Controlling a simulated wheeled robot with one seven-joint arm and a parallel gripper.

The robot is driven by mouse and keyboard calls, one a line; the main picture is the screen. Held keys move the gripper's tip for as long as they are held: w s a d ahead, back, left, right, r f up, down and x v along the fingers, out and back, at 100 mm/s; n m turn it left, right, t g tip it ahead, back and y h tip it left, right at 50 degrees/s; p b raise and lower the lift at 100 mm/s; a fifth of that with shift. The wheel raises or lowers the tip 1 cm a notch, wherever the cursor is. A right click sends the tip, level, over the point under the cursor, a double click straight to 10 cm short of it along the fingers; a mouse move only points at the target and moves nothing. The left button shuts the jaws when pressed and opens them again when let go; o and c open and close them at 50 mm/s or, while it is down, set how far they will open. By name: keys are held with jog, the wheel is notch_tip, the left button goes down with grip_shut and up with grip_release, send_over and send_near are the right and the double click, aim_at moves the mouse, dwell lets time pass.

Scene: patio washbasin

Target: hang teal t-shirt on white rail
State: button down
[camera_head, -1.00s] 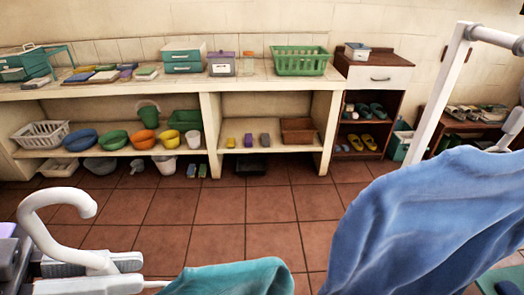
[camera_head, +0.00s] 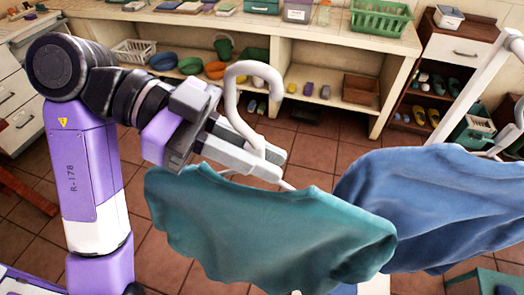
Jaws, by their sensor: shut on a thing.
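My gripper (camera_head: 278,162) is shut on the white hanger (camera_head: 240,96) just below its curved hook. The hook curls up above the fingers and is apart from any rail. The teal t-shirt (camera_head: 270,225) hangs from the hanger below my gripper. Its lower edge spreads out to the right, close to a blue garment. A white upright of the rack (camera_head: 478,85) stands at the right. The white rail itself is mostly out of view at the right edge.
The blue garment (camera_head: 425,205) hangs at the right, partly behind the teal t-shirt. A long counter (camera_head: 340,36) with shelves of bowls and baskets runs along the back. A brown cabinet (camera_head: 458,75) stands at the back right. Tiled floor (camera_head: 305,145) lies clear before the counter.

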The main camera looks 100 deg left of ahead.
jog(key=w+d+b, duration=0.2)
jog(key=w, duration=3.3)
jog(key=shift+d+f+m+h, duration=0.3)
jog(key=shift+d+f, duration=0.05)
jog(key=shift+f, duration=0.1)
jog(key=shift+w, duration=0.3)
jog(key=shift+w+d, duration=0.15)
jog(key=shift+w, duration=1.9)
jog(key=shift+f+b, duration=0.25)
jog(key=shift+b, duration=0.15)
jog(key=shift+f+b, duration=0.65)
jog(key=shift+f, duration=0.4)
